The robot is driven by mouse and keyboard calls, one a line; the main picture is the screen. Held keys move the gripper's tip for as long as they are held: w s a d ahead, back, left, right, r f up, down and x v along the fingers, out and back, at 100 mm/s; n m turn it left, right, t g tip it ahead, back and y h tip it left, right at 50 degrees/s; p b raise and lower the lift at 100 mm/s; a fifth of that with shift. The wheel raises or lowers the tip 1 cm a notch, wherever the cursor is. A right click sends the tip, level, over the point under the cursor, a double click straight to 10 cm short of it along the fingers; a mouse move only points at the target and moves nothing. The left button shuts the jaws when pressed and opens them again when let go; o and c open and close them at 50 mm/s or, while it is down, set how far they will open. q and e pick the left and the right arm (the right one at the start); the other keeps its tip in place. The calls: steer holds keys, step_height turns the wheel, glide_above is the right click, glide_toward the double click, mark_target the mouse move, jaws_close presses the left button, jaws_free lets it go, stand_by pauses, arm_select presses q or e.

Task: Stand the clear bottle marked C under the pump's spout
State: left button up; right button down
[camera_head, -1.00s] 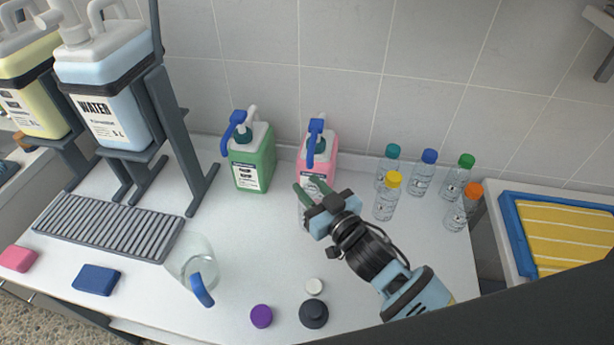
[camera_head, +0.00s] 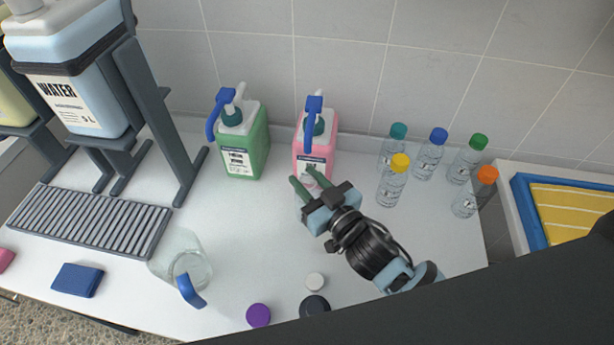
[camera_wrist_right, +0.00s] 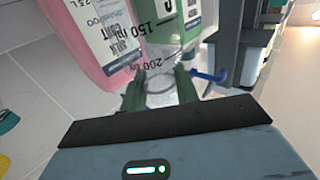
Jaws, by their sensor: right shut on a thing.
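My right gripper (camera_head: 306,181) is shut on a clear bottle (camera_wrist_right: 158,78), just in front of the pink pump container (camera_head: 328,165). In the head view the bottle is nearly invisible against the pink container's label. Whether the bottle is under a spout I cannot tell. My left gripper is not in view.
Several capped bottles (camera_head: 392,185) stand right of the gripper. A clear jug (camera_head: 178,250) with a blue handle, a purple cap (camera_head: 258,315), a white cap (camera_head: 315,281) and a black cap (camera_head: 314,305) are at the front. A grey grate (camera_head: 95,225) lies left. The table middle is clear.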

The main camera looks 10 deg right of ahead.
steer(key=shift+f, duration=0.15)
steer(key=c, duration=1)
jaws_free()
steer(key=shift+c, duration=0.2)
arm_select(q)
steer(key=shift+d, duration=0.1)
arm_select(e)
steer(key=shift+r, duration=0.2)
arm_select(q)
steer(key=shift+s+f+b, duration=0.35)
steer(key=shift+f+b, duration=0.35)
arm_select(e)
steer(key=v, duration=1.2)
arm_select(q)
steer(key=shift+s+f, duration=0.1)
arm_select(e)
steer(key=shift+f, duration=0.1)
